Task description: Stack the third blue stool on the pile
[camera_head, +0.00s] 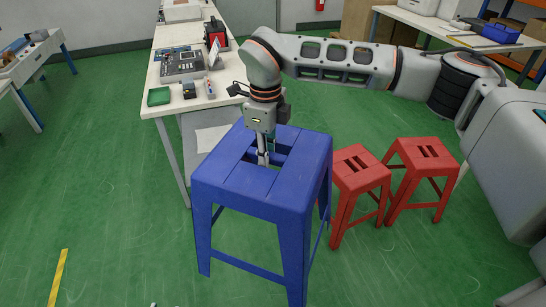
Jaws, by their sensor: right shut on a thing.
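A blue stool (236,184) fills the middle of the head view, upright, with slots in its seat. My right gripper (263,160) reaches down to the slots at the centre of the seat and is shut on the stool there. Its fingertips are partly hidden in the slot. The stool's legs show in front, and I cannot tell whether they touch the floor. I see only this one blue stool and no pile of blue stools. My left gripper is out of view.
Two red stools (359,172) (424,160) stand on the green floor just right of the blue stool. A white workbench (172,68) with devices stands behind it on the left. Another table (463,37) is at the back right.

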